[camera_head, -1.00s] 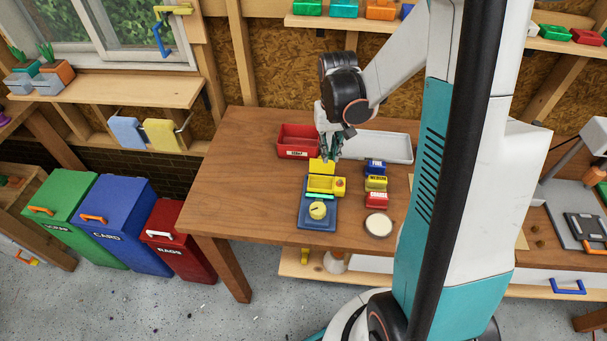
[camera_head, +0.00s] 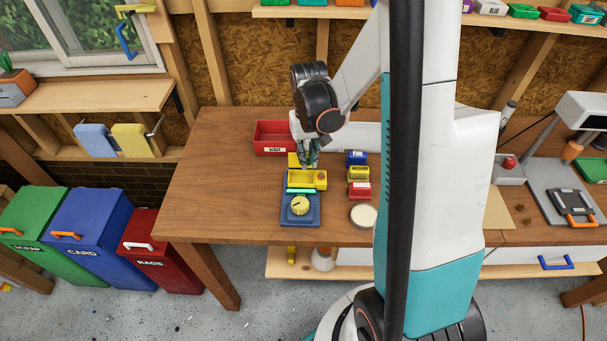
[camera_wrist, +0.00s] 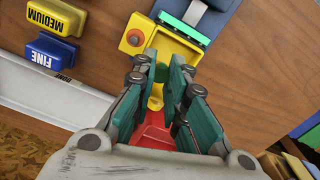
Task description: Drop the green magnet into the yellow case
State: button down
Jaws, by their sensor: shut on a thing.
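My gripper (camera_head: 308,164) is right above the back of the case.
A red scrap bin (camera_head: 271,138) stands behind and left of the case. Blue, yellow and red labelled blocks (camera_head: 358,174) stand to its right, with a round pale dish (camera_head: 363,216) in front of them. The table's left part is clear.

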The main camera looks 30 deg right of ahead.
jog(key=c, duration=1.5)
grip_release()
jog(key=shift+r, duration=0.1)
notch_tip(320, 180, up, 12)
jog(key=shift+f, duration=0.1)
